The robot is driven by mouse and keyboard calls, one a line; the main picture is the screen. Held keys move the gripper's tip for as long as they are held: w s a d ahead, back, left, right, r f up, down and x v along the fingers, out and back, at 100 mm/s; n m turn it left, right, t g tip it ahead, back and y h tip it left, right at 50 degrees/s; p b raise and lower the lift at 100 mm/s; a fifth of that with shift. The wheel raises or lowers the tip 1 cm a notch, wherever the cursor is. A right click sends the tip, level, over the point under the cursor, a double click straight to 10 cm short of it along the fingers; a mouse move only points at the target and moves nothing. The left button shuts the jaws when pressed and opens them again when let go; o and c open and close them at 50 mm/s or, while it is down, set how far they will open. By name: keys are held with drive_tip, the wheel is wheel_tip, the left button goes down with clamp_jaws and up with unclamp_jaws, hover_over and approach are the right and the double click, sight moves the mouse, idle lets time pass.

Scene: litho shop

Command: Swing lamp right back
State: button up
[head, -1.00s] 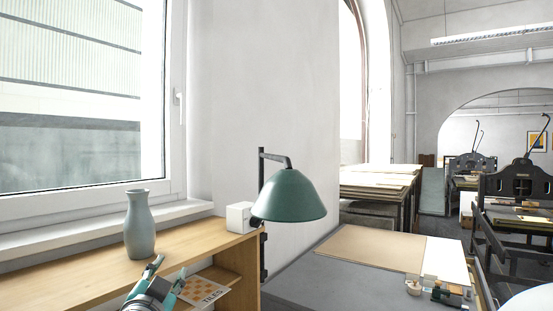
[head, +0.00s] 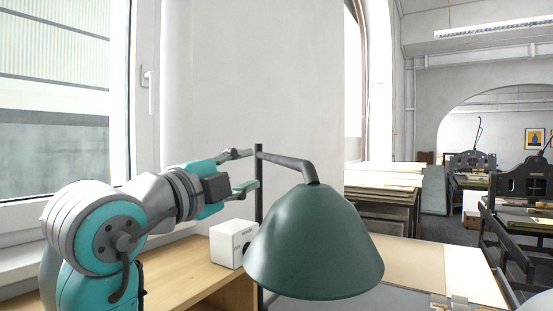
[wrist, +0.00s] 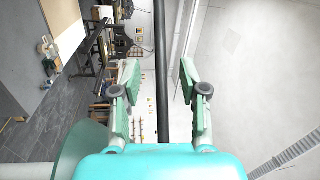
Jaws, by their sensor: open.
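The lamp has a dark green shade (head: 315,245), a dark bent arm (head: 290,163) and a thin upright post (head: 259,210). The shade hangs to the right of the post. My gripper (head: 252,168) is open and empty at the left of the post's upper part, with its fingertips close to it. In the wrist view, the post (wrist: 161,60) runs between the two spread fingers of my gripper (wrist: 160,72). I cannot tell whether the tips reach past the post. Part of the shade (wrist: 82,152) shows at the lower left there.
A white box (head: 232,244) stands on the wooden shelf top (head: 190,272) beneath my gripper. The window (head: 55,110) is at left and a bare wall (head: 260,80) is behind. A table with boards (head: 410,262) lies behind the shade. Presses (head: 520,190) stand far right.

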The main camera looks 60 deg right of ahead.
sight(272, 161)
drive_tip(key=d, duration=0.3)
drive_tip(key=d+r, duration=0.1)
drive_tip(key=d, duration=0.6)
drive_tip(key=shift+s+d+r, duration=0.25)
drive_tip(key=shift+d, duration=0.1)
clamp_jaws()
